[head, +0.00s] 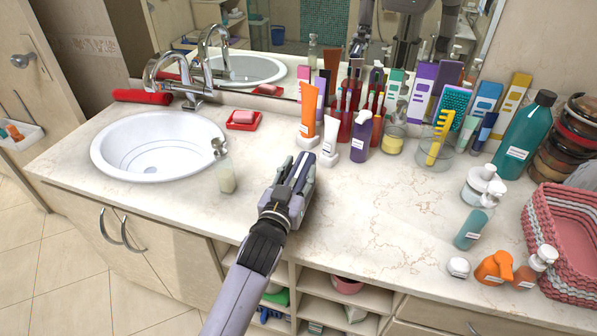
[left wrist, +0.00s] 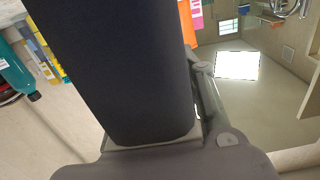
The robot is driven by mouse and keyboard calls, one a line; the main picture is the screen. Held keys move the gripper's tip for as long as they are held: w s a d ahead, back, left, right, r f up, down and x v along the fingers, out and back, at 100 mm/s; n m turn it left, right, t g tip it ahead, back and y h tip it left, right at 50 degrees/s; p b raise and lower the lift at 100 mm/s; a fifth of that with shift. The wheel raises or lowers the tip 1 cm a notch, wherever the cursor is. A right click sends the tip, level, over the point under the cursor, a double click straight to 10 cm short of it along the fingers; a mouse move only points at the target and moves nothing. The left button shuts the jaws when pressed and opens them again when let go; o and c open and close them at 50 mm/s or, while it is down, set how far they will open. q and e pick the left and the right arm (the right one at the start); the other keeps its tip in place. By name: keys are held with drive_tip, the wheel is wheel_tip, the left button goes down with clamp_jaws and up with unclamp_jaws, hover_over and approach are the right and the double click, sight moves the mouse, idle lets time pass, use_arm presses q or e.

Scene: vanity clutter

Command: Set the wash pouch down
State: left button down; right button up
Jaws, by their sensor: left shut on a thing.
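My left gripper (head: 301,168) reaches in from the front over the middle of the counter (head: 370,225). It is shut on a dark, smooth, block-like thing, which I take to be the wash pouch (left wrist: 110,65). In the left wrist view the pouch fills much of the picture, with a grey finger along its right side. In the head view the pouch is hard to tell apart from the gripper and mostly hidden. I cannot tell whether it touches the counter. My right gripper is not in view.
A soap dispenser (head: 225,172) stands left of the gripper, beside the sink (head: 158,147). A white tube (head: 330,138) and a purple bottle (head: 361,137) stand just beyond it. A pink basket (head: 563,235) and several bottles crowd the right. The front middle counter is clear.

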use_arm(q)
drive_tip(key=c, duration=1.1)
unclamp_jaws()
drive_tip(key=shift+o, duration=0.2)
drive_tip(key=shift+r, duration=0.25)
drive_tip(key=b+v, duration=0.2)
drive_tip(key=v, duration=1)
drive_tip(key=shift+f, duration=0.1)
